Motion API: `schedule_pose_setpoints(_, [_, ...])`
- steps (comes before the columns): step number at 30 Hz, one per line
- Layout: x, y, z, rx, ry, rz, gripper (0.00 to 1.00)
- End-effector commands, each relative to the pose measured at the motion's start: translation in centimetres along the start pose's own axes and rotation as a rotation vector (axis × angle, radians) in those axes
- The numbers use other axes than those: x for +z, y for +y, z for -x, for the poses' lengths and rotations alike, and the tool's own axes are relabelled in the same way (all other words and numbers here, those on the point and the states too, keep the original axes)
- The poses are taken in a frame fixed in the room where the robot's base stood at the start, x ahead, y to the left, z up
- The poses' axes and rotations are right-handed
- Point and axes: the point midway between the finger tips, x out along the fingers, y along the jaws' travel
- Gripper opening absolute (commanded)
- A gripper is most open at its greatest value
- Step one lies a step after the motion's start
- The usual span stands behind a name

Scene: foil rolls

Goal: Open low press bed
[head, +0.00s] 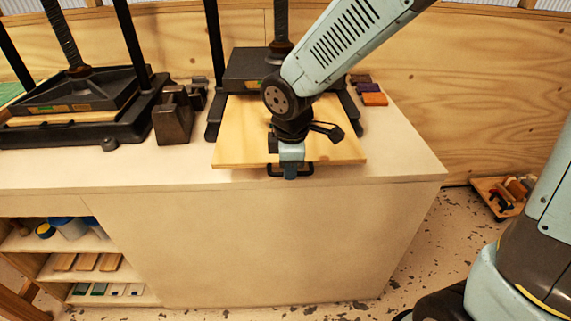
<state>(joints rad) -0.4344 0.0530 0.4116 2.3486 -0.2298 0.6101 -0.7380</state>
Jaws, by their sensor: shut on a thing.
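Two black presses stand on the pale bench. The right press (250,70) has a light wooden bed (240,135) that sticks out from under its black plate to the front edge of the bench. A dark handle (274,170) sits at the bed's front edge. My gripper (291,170) points down at this edge and is shut on the handle; my wrist hides part of the bed and the fingertips are small in view. The left press (85,100) has a wooden bed (55,117) lying within its black base.
Dark metal blocks (173,118) stand between the presses. Small coloured blocks (374,99) lie right of the right press. Shelves (75,250) with jars and bars are under the bench at left. A wooden tray (493,200) lies on the speckled floor at right.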

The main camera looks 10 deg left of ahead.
Motion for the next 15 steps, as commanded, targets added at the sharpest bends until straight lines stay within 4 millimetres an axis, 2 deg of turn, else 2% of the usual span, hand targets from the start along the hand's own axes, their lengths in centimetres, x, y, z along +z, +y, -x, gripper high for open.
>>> schedule_pose_setpoints(3, [0.08,0.09,0.07,0.001,-0.001,-0.001,0.00])
schedule_pose_setpoints(4, [0.08,0.09,0.07,0.001,-0.001,-0.001,0.15])
schedule_pose_setpoints(11, [0.00,0.03,0.04,0.000,-0.001,0.001,0.37])
schedule_pose_setpoints(15, [-0.04,0.00,0.03,0.000,-0.001,0.001,0.38])
